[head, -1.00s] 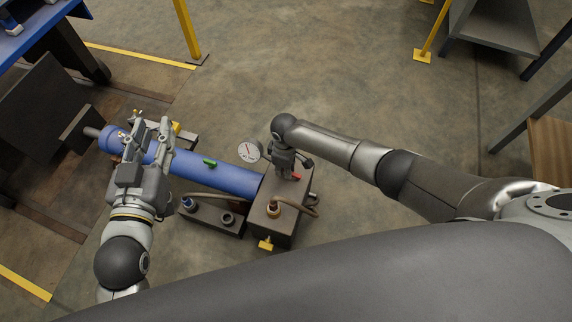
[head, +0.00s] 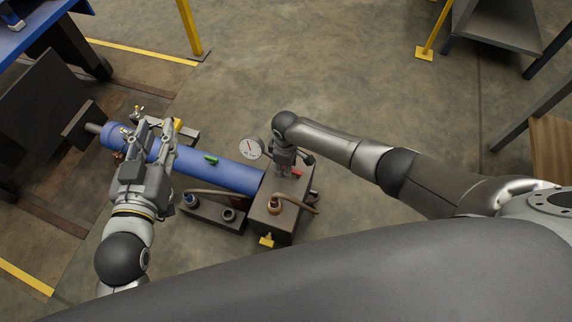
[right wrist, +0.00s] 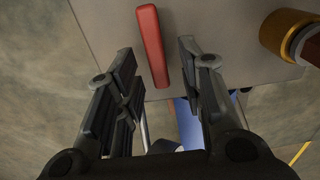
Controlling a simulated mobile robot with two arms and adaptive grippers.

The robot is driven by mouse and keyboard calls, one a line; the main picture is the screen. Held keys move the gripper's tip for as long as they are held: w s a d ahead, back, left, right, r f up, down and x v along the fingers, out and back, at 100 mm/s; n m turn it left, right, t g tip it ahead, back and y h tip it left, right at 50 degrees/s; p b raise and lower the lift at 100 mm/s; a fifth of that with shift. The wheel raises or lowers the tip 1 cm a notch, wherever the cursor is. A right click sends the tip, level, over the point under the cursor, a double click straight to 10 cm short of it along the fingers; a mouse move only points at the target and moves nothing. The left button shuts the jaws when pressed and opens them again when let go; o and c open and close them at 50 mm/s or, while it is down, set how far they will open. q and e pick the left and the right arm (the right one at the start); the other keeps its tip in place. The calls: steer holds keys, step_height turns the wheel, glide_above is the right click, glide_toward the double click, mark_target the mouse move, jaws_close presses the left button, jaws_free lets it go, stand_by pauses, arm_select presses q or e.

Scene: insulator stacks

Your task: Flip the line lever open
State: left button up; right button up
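A red lever (head: 295,173) sits on top of the dark box (head: 257,218) at the right end of the blue cylinder. In the right wrist view the red lever (right wrist: 152,45) lies between the fingers of my right gripper (right wrist: 157,62). The fingers stand apart with a gap on each side of the lever, so the gripper is open. In the head view my right gripper (head: 285,172) points down over the box and partly hides the lever. My left gripper (head: 155,126) is open over the left part of the blue cylinder (head: 225,173); whether it touches is unclear.
A round gauge (head: 252,148) stands behind the box. A green handle (head: 211,159) is on the cylinder. A brass fitting (head: 274,204) with a hose is on the box, close to my right gripper. Open floor (head: 300,60) lies beyond.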

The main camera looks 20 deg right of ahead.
steer(key=shift+r, duration=0.1)
step_height(320, 180, up, 12)
stand_by(0.6)
stand_by(0.4)
